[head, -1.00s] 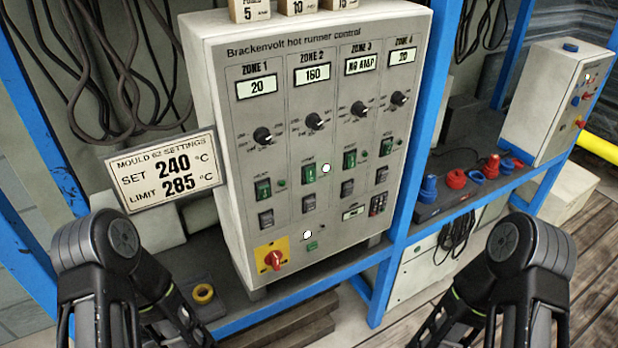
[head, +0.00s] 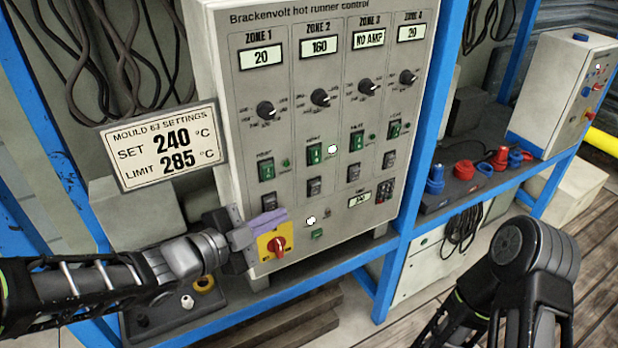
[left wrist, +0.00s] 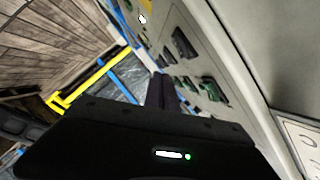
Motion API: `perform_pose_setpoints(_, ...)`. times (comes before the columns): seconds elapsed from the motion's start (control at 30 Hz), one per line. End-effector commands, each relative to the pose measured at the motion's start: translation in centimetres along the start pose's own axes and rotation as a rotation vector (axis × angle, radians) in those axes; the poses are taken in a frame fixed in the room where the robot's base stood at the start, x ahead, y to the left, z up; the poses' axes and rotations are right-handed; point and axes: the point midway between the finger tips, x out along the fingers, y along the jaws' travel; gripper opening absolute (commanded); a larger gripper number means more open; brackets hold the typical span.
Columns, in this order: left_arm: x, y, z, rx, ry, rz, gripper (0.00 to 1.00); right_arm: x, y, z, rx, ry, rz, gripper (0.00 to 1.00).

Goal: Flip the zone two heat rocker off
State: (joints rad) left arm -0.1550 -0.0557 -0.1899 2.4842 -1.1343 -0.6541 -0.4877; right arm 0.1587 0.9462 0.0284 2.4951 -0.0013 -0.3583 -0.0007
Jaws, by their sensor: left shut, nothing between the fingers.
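The zone two column of the hot runner control cabinet (head: 225,110) has a green rocker (head: 314,154) with a bright white lamp (head: 332,149) beside it. A dark rocker (head: 314,187) sits below; the small labels are too blurred to read surely. The zone two display (head: 319,46) reads 160. My left gripper (head: 282,216) is shut and empty at the cabinet's lower left, above the red and yellow switch and below the rockers. In the left wrist view its fingers (left wrist: 161,92) point along the panel; contact cannot be told. My right gripper is out of view.
A red rotary switch (head: 277,246) on a yellow plate is close under my left gripper. A settings card (head: 165,147) stands out at the cabinet's left. Blue rack posts (head: 425,130) flank the cabinet. Red and blue connectors (head: 480,172) lie on the right shelf.

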Motion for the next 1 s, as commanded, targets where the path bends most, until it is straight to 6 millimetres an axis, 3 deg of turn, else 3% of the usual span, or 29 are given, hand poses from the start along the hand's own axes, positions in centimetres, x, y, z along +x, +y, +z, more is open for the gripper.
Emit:
perform_pose_setpoints(0.13, -2.3, -2.7, -3.7, 0.233, 0.098, -0.060, 0.00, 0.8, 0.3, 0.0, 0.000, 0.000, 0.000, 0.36)
perform_pose_setpoints(0.3, -3.6, -3.7, -5.6, 0.360, 0.144, -0.086, 0.00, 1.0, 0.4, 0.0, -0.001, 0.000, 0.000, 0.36)
perform_pose_setpoints(0.77, -3.5, -3.8, -5.9, 0.373, 0.150, -0.086, 0.00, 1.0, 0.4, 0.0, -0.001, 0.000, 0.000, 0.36)
perform_pose_setpoints(1.0, -1.3, -3.8, -6.2, 0.373, 0.151, -0.084, 0.00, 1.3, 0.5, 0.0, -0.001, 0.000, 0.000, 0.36)
